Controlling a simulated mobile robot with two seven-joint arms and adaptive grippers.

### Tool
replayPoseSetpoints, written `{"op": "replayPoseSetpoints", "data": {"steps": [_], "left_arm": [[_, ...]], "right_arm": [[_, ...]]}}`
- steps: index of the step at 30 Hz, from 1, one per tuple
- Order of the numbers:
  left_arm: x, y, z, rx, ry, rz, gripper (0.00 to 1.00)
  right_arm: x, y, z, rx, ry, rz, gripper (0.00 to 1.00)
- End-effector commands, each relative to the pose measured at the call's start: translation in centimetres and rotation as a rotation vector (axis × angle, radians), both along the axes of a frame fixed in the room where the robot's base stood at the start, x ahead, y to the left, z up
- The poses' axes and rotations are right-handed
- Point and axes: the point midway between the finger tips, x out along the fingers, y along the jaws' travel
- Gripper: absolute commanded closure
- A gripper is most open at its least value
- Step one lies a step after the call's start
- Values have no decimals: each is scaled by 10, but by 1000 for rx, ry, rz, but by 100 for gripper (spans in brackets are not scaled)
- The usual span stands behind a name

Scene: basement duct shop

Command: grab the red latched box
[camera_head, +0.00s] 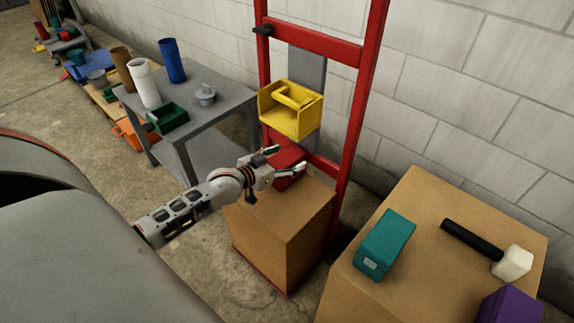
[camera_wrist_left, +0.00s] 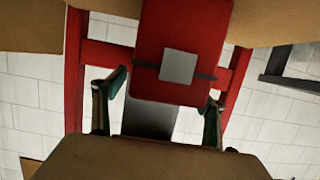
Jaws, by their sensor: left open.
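The red latched box (camera_head: 288,157) sits on top of a tall cardboard box (camera_head: 276,225) at the red hand truck. In the left wrist view the red box (camera_wrist_left: 183,32) is at the top centre, with its square grey latch facing the camera. My left gripper (camera_head: 287,160) is open at the near side of the red box, one finger toward each side of it. In the wrist view the open fingers (camera_wrist_left: 166,88) flank the box's lower end, and no contact is clear. The gripper partly hides the box in the head view. My right gripper is not in view.
A yellow bin (camera_head: 291,122) is close above and behind the red box. The hand truck's red frame (camera_head: 362,90) rises behind. A grey table (camera_head: 205,120) with containers stands left. At right, another carton (camera_head: 420,215) holds a teal box (camera_head: 386,243), a mallet and a purple box.

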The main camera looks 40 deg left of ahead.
Motion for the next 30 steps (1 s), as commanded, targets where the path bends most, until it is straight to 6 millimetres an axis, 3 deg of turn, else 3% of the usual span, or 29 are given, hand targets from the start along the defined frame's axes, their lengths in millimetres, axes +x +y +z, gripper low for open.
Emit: {"op": "replayPoseSetpoints", "data": {"steps": [2,6,8,20,23,30], "left_arm": [[0,0,0,0,-1,0,31],[0,0,0,0,0,0,67],[0,0,0,0,0,0,80],[-1,0,6,0,-4,0,80],[-3,0,15,-1,-8,0,80],[-1,0,57,1,-16,-1,80]], "right_arm": [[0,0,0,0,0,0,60],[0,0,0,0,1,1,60],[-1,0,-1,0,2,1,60],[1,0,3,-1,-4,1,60],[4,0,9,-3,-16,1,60],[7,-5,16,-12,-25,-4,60]]}}
